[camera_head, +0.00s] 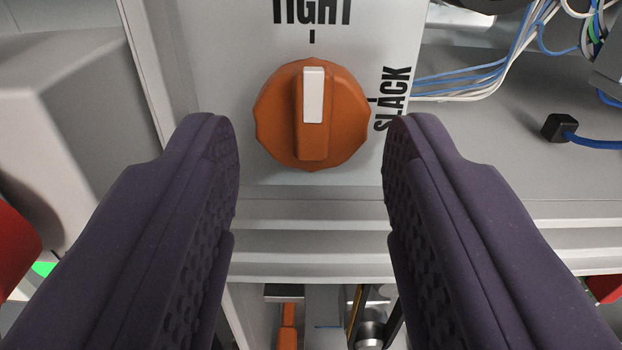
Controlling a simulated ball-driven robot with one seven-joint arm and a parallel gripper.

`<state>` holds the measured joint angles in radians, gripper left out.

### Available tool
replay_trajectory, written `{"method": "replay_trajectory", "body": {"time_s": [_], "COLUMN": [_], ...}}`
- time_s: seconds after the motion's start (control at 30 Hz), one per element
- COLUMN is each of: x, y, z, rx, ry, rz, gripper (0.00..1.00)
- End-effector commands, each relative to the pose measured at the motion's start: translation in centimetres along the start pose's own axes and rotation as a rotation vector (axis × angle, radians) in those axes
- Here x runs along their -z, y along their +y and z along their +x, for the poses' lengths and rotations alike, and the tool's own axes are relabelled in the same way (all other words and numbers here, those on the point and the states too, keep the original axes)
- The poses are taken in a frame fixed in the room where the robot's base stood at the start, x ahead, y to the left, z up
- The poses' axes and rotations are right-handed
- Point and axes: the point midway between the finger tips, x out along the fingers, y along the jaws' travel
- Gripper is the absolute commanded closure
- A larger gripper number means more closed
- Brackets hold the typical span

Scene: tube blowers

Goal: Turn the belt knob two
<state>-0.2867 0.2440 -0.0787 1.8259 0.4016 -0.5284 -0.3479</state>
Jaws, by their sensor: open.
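An orange belt knob (345,115) sits on a pale panel (220,60) in the upper middle of the view. Its raised grip bar stands upright, and the white marker on it points up to the tick under the word TIGHT. The word SLACK stands sideways to the right of the knob, with its own tick. My gripper (310,135) is open, with one dark purple finger on each side of the knob. The fingers show wide gaps to the knob and hold nothing. Whether the fingertips reach as deep as the knob I cannot tell.
Blue and white wires (480,75) run to the right of the panel. A black plug (560,127) with a blue cable lies further right. Pale ledges (310,240) cross below the panel. Red parts (15,250) show at the lower left and lower right edges.

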Motion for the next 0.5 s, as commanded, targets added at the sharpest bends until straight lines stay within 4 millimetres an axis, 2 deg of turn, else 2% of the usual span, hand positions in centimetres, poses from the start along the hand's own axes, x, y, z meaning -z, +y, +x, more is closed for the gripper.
{"method": "replay_trajectory", "body": {"time_s": [0.2, 0.3, 0.5], "x": [0.0, 0.0, -0.1], "y": [0.0, 0.0, 0.0], "z": [-4.2, -5.6, -6.7], "rx": [0.001, 0.001, 0.0], "ry": [0.001, 0.002, 0.0], "rz": [0.002, 0.0, 0.001], "gripper": [0.55, 0.55, 0.55]}}
